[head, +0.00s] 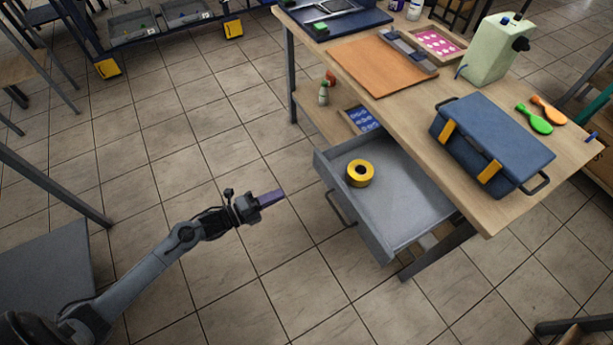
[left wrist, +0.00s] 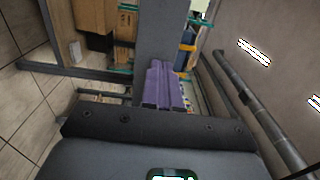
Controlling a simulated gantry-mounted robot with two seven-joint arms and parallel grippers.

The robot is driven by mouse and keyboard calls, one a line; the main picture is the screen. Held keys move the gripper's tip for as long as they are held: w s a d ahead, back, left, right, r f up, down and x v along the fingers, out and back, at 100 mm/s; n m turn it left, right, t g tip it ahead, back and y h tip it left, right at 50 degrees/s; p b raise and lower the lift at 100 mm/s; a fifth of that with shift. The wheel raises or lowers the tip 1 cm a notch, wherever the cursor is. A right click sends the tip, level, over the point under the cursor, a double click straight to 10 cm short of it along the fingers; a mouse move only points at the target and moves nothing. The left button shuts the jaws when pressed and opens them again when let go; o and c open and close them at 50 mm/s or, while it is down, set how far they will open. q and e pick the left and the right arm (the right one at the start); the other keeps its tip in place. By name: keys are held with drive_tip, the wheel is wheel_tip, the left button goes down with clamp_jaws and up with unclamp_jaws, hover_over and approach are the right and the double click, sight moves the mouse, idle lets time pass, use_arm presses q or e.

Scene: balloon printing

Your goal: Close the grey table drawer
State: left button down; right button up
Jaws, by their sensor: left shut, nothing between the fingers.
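The grey table drawer (head: 400,225) is pulled out from under the wooden table (head: 470,190), with a handle (head: 340,208) on its front face. A yellow tape roll (head: 360,173) lies inside it. My left gripper (head: 276,197) is to the left of the drawer front, apart from the handle, with its purple fingers pointing toward it. The fingers are shut and empty; they also show in the left wrist view (left wrist: 163,88). The drawer cannot be made out with certainty in the left wrist view. My right gripper is not in view.
A small bottle (head: 324,93) stands on the lower shelf. The tiled floor left of the drawer is clear.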

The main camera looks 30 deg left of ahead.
sight(324, 174)
use_arm(q)
drive_tip(key=b+x, duration=0.3)
drive_tip(key=x, duration=1)
drive_tip(key=shift+d+b, duration=0.15)
drive_tip(key=shift+b, duration=0.2)
drive_tip(key=shift+w, duration=0.1)
drive_tip(key=shift+w, duration=0.1)
